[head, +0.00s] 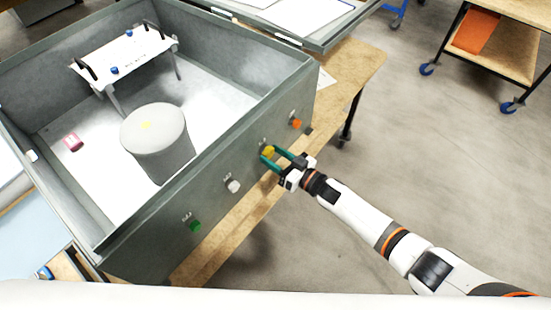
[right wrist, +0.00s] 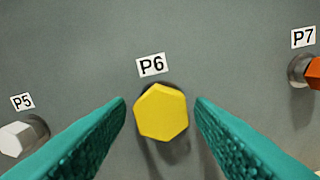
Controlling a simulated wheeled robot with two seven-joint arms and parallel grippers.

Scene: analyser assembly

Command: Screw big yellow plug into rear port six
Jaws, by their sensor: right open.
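The big yellow plug (right wrist: 161,112) is a hexagonal head seated at the port under the P6 label (right wrist: 151,65) on the grey case wall. In the head view the yellow plug (head: 269,151) shows on the outer wall, partly covered by my fingers. My right gripper (right wrist: 160,112) is open, with one teal finger on each side of the plug and a visible gap to it on both sides. It also shows in the head view (head: 271,157) at the wall. How deep the plug sits cannot be told. My left gripper is not in view.
A white plug (right wrist: 22,137) at P5 and an orange plug (right wrist: 313,73) at P7 flank the yellow one. A green plug (head: 194,225) sits further left. The open grey case (head: 232,139) holds a grey cylinder (head: 160,150) and a white bracket plate (head: 125,56).

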